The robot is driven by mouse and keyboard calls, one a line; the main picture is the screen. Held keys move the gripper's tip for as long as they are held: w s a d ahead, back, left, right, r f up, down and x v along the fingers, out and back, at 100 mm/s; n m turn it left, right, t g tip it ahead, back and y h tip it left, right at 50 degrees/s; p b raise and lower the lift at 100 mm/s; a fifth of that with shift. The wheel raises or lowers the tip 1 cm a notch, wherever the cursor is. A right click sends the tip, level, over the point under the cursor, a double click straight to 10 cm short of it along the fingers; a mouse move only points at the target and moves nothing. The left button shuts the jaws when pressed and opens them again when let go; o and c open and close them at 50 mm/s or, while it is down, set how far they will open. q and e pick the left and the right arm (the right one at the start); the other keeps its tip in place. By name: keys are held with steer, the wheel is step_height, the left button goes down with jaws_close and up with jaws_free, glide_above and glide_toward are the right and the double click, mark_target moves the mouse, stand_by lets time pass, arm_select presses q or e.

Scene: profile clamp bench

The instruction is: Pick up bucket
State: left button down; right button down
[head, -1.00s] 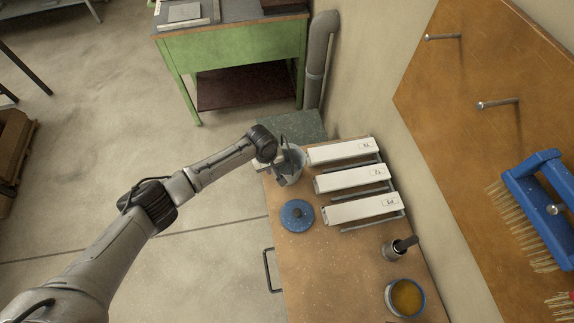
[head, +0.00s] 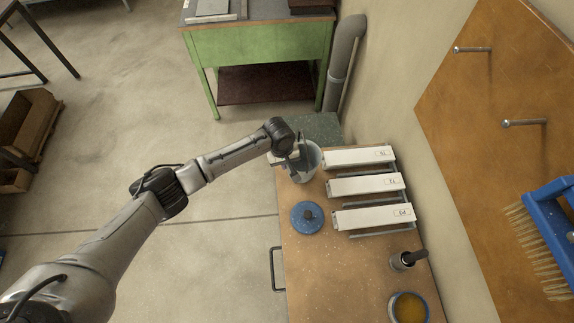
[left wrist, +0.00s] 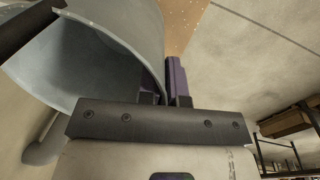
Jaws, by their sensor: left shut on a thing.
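The pale grey bucket (head: 314,160) is at the far end of the wooden bench, left of the white profiles, with its open mouth facing up toward the head camera. My left gripper (head: 297,164) is at its left side, shut on the bucket's wall. In the left wrist view the bucket (left wrist: 95,55) fills the upper left, and the dark purple fingers (left wrist: 166,80) pinch its edge. Whether its base touches the bench is hidden. My right gripper is not in view.
Labelled white profiles (head: 365,185) lie on racks right of the bucket. A blue lid (head: 307,217) lies nearer on the bench (head: 335,265), with a dark-handled tool (head: 407,260) and a blue-rimmed tub (head: 409,308). A green cabinet (head: 260,46) stands beyond.

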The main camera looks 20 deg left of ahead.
arm_select(q)
steer(key=s+d+r, duration=0.5)
steer(key=d+r, duration=0.3)
steer(key=d, duration=0.2)
steer(key=shift+s+p, duration=0.3)
steer(key=shift+s, duration=0.1)
steer(key=shift+r, duration=0.1)
